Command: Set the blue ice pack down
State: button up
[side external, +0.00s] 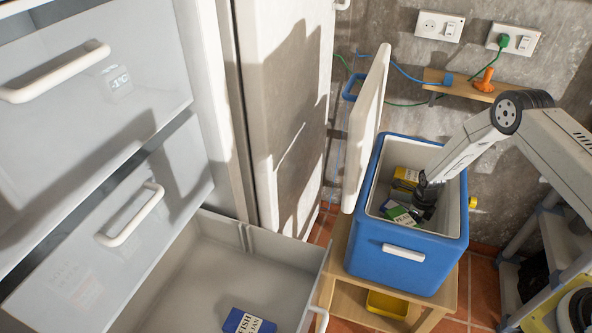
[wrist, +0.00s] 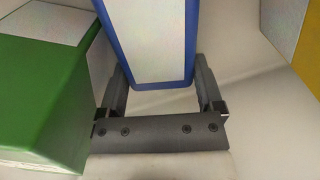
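The blue ice pack (wrist: 158,42), a blue-edged slab with a white face, shows at the top middle of the wrist view, and its near end lies between my fingers. My gripper (wrist: 160,75) has one finger against each side of it, with a gap between the pack and the gripper's palm. In the side view my gripper (side external: 424,198) reaches down inside the blue cooler (side external: 402,262). I cannot make out the ice pack clearly there, and its far end is out of the wrist view.
A green-and-white box (wrist: 45,100) is close at left; it also shows in the cooler (side external: 402,216). A yellow box (side external: 405,177) stands at the back. The cooler's lid (side external: 366,130) is up. At left an open freezer drawer (side external: 190,275) holds a blue box (side external: 248,322) and free space.

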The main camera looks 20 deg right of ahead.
jog(key=shift+o, duration=0.8)
jog(key=shift+r, duration=0.1)
notch_tip(320, 180, up, 12)
dwell(0.4)
jog(key=shift+r, duration=0.1)
dwell(0.5)
